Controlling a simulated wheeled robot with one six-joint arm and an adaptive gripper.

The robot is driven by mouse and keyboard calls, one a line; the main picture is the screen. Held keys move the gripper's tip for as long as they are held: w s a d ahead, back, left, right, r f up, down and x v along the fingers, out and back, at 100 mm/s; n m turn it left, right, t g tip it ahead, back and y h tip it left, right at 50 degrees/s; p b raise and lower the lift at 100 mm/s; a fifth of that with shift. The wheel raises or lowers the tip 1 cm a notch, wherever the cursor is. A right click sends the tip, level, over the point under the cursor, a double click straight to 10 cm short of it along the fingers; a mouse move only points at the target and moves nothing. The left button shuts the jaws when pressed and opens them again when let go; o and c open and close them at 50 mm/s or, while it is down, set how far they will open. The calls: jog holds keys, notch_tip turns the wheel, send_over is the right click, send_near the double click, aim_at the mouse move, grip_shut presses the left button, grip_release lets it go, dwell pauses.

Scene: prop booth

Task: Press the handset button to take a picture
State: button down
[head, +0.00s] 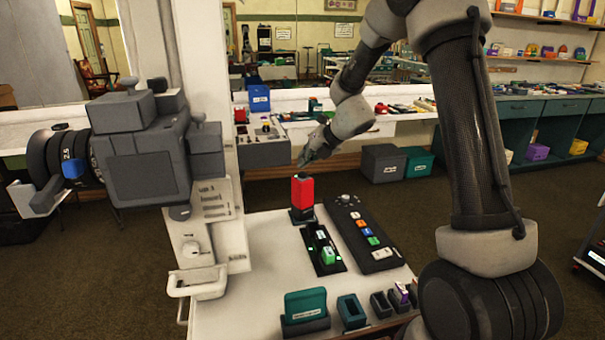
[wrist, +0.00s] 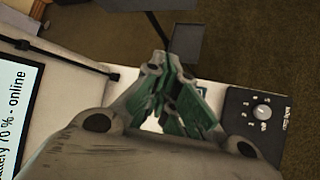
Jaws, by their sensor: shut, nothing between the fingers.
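A long dark control box (head: 362,234) with a dial at its far end and a row of coloured buttons lies on the white table; it looks like the handset, though I cannot read its labels. In the wrist view its dial end (wrist: 256,118) shows at the right. My gripper (head: 303,163) is above the table's far part, over a red block (head: 303,192) standing upright on a dark base. A gap seems to separate them. In the wrist view my gripper (wrist: 172,90) is shut and empty, and hides what lies below it. A large grey camera (head: 140,150) stands at the left.
A black tray (head: 322,249) with a green item lies left of the control box. A teal holder (head: 305,305) and small bins (head: 352,310) stand along the near edge.

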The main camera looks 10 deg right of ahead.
jog(key=shift+f, duration=0.2)
jog(key=shift+f, duration=0.25)
jog(key=shift+f, duration=0.4)
dwell(0.6)
jog(key=shift+r, duration=0.85)
jog(key=shift+r, duration=0.1)
jog(key=shift+r, duration=2.4)
